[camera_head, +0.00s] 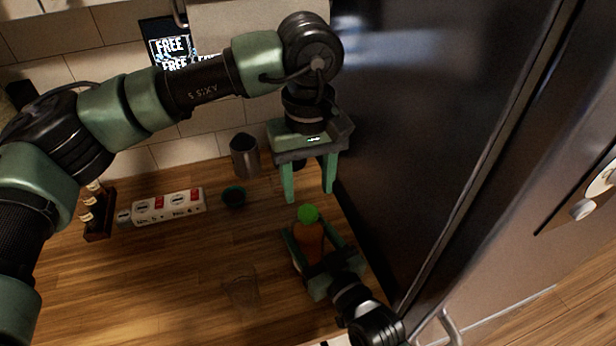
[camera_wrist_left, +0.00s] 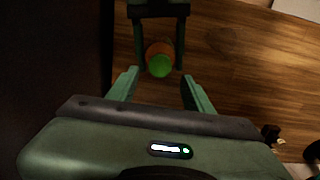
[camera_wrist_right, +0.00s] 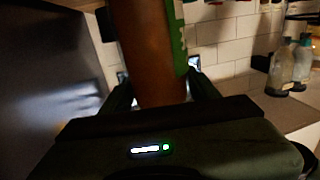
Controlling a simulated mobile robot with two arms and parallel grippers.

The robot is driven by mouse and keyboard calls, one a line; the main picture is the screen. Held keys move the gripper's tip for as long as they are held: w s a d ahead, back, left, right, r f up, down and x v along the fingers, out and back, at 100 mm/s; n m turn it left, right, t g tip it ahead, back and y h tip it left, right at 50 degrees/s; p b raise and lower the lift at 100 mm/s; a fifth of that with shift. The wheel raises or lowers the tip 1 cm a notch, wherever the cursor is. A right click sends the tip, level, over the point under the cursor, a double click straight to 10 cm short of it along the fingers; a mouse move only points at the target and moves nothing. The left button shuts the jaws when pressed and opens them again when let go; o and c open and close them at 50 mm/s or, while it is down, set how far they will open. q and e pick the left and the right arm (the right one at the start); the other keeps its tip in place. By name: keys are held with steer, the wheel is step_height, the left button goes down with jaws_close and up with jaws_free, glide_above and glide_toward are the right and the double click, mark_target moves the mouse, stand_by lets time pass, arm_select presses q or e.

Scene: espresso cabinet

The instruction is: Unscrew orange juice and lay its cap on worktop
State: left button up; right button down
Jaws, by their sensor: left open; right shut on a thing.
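The orange juice bottle (camera_head: 309,241) stands upright over the wooden worktop (camera_head: 190,265), with its green cap (camera_head: 308,213) on top. My right gripper (camera_head: 318,258) is shut around the bottle's body; the bottle also fills the middle of the right wrist view (camera_wrist_right: 150,55). My left gripper (camera_head: 308,196) is open and empty, pointing down, above and close to the cap. In the left wrist view the cap (camera_wrist_left: 159,65) shows beyond and between the open fingers (camera_wrist_left: 158,88). Whether the bottle's base touches the worktop is hidden.
A tall dark cabinet side (camera_head: 430,120) rises just right of both grippers. A power strip (camera_head: 168,206), a small dark bowl (camera_head: 233,196), a metal cup (camera_head: 244,156) and a clear glass (camera_head: 241,289) stand left. Bare worktop lies between them.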

mark_target(308, 211)
arm_select(q)
step_height(308, 211, down, 7)
steer(key=shift+r, duration=0.1)
stand_by(0.3)
jaws_close()
steer(key=n, duration=1.2)
steer(key=shift+n, duration=0.3)
steer(key=n, duration=0.5)
steer(key=shift+r, duration=0.1)
